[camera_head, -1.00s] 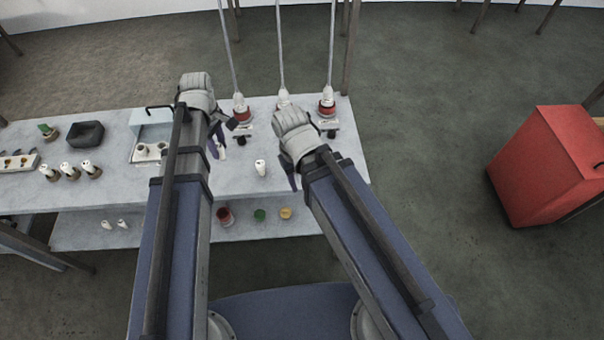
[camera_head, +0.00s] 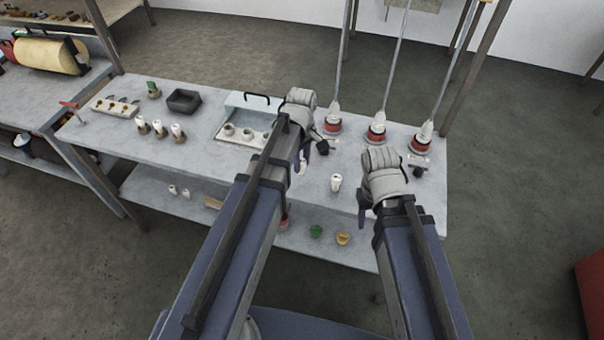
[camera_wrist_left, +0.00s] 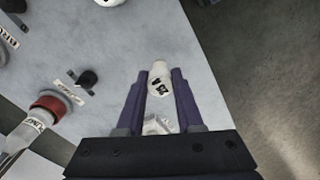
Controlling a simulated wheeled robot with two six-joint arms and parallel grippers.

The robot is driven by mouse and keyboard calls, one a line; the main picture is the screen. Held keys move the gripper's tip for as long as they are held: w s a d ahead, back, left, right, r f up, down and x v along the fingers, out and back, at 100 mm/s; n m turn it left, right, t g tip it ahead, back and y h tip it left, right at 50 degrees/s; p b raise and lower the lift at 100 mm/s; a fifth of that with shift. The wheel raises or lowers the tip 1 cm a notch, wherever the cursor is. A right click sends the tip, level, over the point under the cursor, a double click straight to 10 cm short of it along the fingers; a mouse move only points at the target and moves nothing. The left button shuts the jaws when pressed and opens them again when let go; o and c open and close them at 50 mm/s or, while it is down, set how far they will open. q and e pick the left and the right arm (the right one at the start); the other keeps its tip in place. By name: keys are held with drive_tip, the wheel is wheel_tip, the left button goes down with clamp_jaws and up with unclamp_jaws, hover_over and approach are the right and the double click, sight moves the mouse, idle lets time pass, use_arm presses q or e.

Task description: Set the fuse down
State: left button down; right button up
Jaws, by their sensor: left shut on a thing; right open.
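My left gripper (camera_head: 300,165) is shut on a white fuse with dark marks (camera_wrist_left: 160,84), which lies between its purple fingers in the left wrist view. In the head view the gripper and fuse are over the table (camera_head: 205,175), right of the white box with round sockets (camera_head: 248,118). I cannot tell whether the fuse touches the tabletop. Another white fuse (camera_head: 336,182) stands on the table between my two grippers. My right gripper (camera_head: 363,208) is open, near the table's front right part; its fingers are partly hidden by its own wrist.
Three red-and-white fittings on rods (camera_head: 376,133) stand along the back right. A dark tray (camera_head: 184,100), several white pieces in holders (camera_head: 159,128) and a white rack (camera_head: 113,106) are at the left. A lower shelf (camera_head: 270,232) holds coloured jars. Bare tabletop lies at centre left.

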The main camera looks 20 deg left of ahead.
sight(302, 161)
use_arm(q)
wheel_tip(302, 161, down, 4)
drive_tip(key=b, duration=0.3)
drive_tip(key=shift+r+b, duration=0.2)
drive_tip(key=shift+b, duration=0.15)
drive_tip(key=shift+f, duration=0.15)
drive_tip(key=c, duration=0.5)
unclamp_jaws()
drive_tip(key=shift+c, duration=0.2)
wheel_tip(302, 161, up, 12)
drive_tip(key=p, duration=1.2)
drive_tip(key=shift+r, duration=0.25)
